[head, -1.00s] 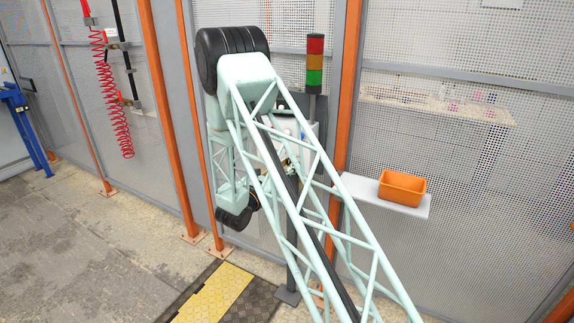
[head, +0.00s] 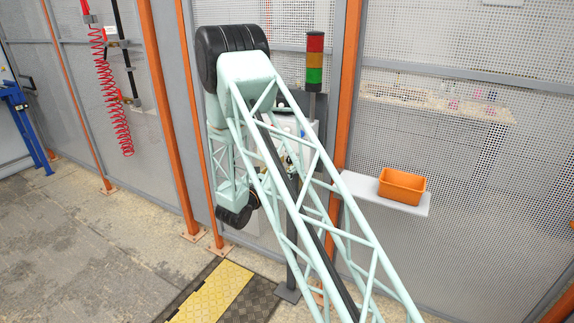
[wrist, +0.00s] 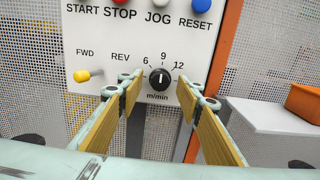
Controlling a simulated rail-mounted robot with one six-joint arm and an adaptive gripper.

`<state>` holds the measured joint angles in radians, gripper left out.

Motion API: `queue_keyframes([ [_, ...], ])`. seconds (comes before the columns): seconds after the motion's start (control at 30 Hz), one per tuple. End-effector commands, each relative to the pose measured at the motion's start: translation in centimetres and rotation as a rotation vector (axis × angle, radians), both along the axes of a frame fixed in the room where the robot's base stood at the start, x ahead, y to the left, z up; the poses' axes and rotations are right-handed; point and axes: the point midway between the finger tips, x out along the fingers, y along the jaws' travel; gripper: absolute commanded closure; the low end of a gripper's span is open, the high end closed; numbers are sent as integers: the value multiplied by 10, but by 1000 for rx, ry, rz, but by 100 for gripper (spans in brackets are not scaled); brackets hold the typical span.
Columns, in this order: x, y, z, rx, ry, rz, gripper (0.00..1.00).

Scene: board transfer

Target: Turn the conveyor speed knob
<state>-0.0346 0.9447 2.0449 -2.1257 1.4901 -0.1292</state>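The black speed knob (wrist: 159,79) sits on the white control panel (wrist: 112,46) in the wrist view. Its scale reads 6, 9, 12 and m/min, and its white mark points roughly up towards the 9. My gripper (wrist: 160,97) is open, with one tan-padded finger to the left and one to the right, just below the knob in the picture. The knob shows in the gap between the fingertips, and I see no contact. In the head view my arm hides the knob and most of the panel.
A yellow FWD/REV toggle (wrist: 88,75) is left of the knob, close to the left finger. Buttons line the panel's top, including a blue one (wrist: 202,5). An orange bin (head: 402,186) stands on a white shelf (head: 415,208) at right. A stack light (head: 315,60) rises behind my arm.

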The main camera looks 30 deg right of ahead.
Motion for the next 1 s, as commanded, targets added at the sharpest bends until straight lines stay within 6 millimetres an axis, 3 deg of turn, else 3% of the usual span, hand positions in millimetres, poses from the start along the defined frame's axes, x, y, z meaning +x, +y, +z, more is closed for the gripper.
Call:
queue_keyframes([
  [0.37, -8, 14, 0, 1, 1, 2, 67],
  [1.0, -51, 78, 0, 0, 0, 2, 67],
])
